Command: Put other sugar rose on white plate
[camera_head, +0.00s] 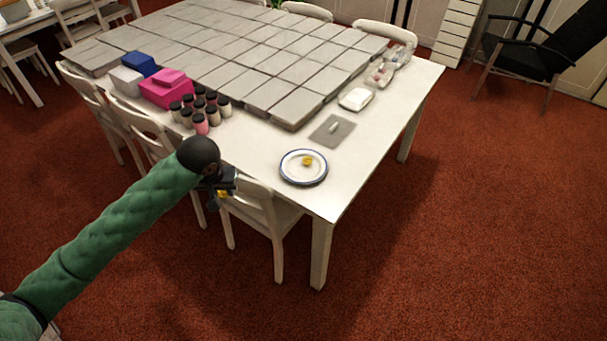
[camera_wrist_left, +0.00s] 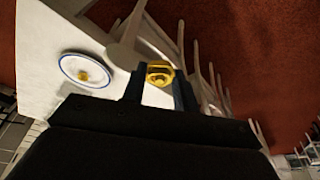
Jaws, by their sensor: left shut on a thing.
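A yellow sugar rose (camera_wrist_left: 160,73) is held between the fingers of my left gripper (camera_wrist_left: 159,88). In the head view the left gripper (camera_head: 222,188) is near the table's front edge, above a chair, left of the plate, with a bit of yellow showing below it. The white plate (camera_head: 291,175) with a blue rim lies on the table near its front corner. Another yellow sugar rose (camera_head: 307,161) sits on the plate. The plate also shows in the left wrist view (camera_wrist_left: 70,62). My right gripper is not in view.
The white table (camera_head: 262,150) holds grey tiles (camera_head: 270,75), a grey mat (camera_head: 332,131), a white packet (camera_head: 357,99) and several dark-lidded jars (camera_head: 212,113). Pink boxes (camera_head: 165,90) stand behind the jars. A white chair (camera_head: 262,209) is below my left gripper. The table around the plate is clear.

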